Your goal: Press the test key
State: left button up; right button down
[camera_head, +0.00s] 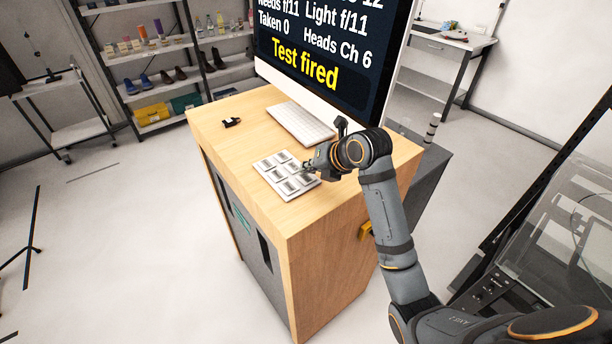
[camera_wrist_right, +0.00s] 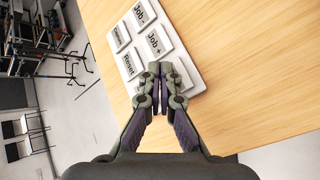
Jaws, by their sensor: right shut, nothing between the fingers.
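A white keypad (camera_head: 268,164) with several large pale keys lies on the wooden desk top. In the right wrist view the keypad (camera_wrist_right: 199,82) has keys marked "Job -" (camera_wrist_right: 141,14), "Job +" (camera_wrist_right: 154,42) and "Reset" (camera_wrist_right: 129,64). My right gripper (camera_head: 306,170) is shut and empty, over the right part of the keypad. In the right wrist view its fingertips (camera_wrist_right: 161,72) cover a key whose label is hidden. I cannot tell whether they touch it. The monitor (camera_head: 300,60) reads "Test fired" in yellow. My left gripper is out of view.
A white keyboard (camera_head: 300,123) lies behind the keypad, below the monitor. A small black object (camera_head: 232,122) lies at the desk's back left. The desk top (camera_head: 225,145) is clear left of the keypad. Shelves (camera_head: 165,65) with shoes and boxes stand behind.

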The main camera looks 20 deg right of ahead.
aim_at(309, 179)
notch_tip(309, 179, up, 5)
jog(key=p, duration=0.4)
jog(key=shift+r+p, duration=0.1)
jog(key=shift+p, duration=0.2)
